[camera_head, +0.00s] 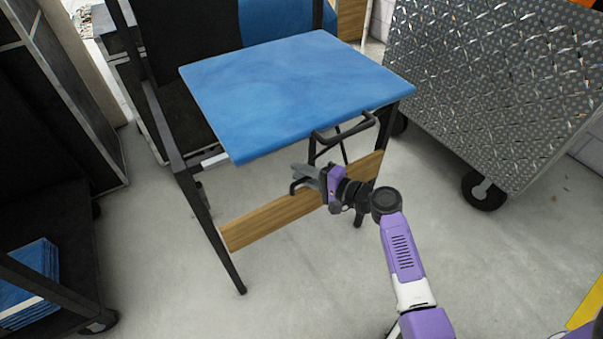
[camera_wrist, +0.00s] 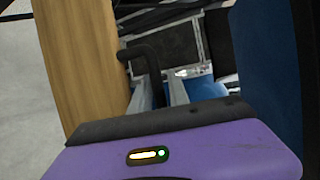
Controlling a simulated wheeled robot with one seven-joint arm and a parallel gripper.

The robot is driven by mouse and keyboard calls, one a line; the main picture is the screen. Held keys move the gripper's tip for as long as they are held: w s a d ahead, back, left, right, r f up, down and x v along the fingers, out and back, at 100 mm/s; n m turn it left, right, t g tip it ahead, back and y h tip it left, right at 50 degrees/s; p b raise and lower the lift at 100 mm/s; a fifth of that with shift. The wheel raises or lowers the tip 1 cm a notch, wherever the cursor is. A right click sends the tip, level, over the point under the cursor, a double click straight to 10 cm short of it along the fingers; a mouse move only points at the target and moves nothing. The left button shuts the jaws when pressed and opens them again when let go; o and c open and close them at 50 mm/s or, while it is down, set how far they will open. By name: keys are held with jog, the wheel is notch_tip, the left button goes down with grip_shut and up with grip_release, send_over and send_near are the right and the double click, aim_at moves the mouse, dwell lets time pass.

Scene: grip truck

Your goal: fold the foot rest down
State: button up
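A tall chair has a blue seat (camera_head: 300,90), black legs and a wooden board (camera_head: 265,222) across its front legs. A bent black tube frame (camera_head: 345,127), apparently the foot rest, shows under the seat's front edge and by the board. My gripper (camera_head: 308,176) is at the front of the chair, near the board's upper edge and beside the black tube. In the wrist view, the board (camera_wrist: 85,60) is on the left. The two grey fingers stand apart, with the black tube (camera_wrist: 152,62) near or between them; contact is unclear. The gripper hides part of the tube.
A diamond-plate metal cart (camera_head: 490,85) with black wheels stands at the right. A black shelf with folded blue cloth (camera_head: 30,275) is at the lower left. Another blue-backed piece (camera_head: 280,18) is behind the seat. The grey floor in front is clear.

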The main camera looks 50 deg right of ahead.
grip_shut()
dwell(1.4)
